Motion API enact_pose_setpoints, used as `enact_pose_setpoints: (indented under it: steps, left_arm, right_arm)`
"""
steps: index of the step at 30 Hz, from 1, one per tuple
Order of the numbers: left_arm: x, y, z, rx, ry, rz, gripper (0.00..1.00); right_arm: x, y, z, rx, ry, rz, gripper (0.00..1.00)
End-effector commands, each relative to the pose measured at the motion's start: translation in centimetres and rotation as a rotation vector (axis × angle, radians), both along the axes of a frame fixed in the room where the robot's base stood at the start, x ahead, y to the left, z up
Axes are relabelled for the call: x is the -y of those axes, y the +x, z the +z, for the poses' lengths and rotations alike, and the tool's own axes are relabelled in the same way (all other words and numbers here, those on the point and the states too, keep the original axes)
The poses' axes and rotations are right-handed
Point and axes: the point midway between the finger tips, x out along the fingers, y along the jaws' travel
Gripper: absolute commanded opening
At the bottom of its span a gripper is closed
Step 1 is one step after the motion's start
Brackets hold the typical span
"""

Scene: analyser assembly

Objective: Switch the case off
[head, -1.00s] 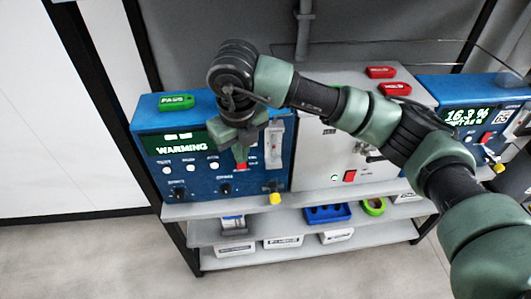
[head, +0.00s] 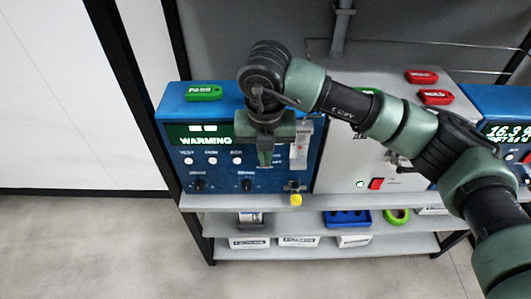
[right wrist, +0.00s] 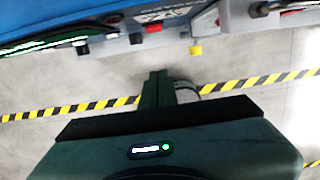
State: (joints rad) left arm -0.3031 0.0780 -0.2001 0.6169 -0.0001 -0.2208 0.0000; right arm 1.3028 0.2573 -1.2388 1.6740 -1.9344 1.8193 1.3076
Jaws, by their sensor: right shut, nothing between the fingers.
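The grey case (head: 340,165) stands in the middle of the shelf, with a red rocker switch (head: 376,184) and a small lit lamp (head: 360,184) low on its front. My left gripper is not in view.
Green (head: 203,92) and red (head: 436,97) tags lie on top of the units. My right arm crosses above the case. A lower shelf holds bins (head: 298,241).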

Motion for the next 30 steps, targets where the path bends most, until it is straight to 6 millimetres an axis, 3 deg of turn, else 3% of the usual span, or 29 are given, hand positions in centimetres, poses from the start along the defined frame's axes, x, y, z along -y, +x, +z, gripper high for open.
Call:
enact_pose_setpoints:
  steps: [11, 18, 30]
  left_arm:
    - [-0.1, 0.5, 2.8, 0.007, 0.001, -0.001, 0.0]
    - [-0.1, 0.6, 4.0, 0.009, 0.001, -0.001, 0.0]
    - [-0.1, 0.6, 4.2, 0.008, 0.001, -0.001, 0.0]
  right_arm:
    - [0.1, 0.8, -7.8, -0.005, -0.003, 0.0, 0.0]
    - [0.0, 4.0, -8.2, -0.001, -0.002, -0.001, 0.0]
    - [0.0, 4.9, -8.5, 0.0, 0.0, 0.001, 0.0]
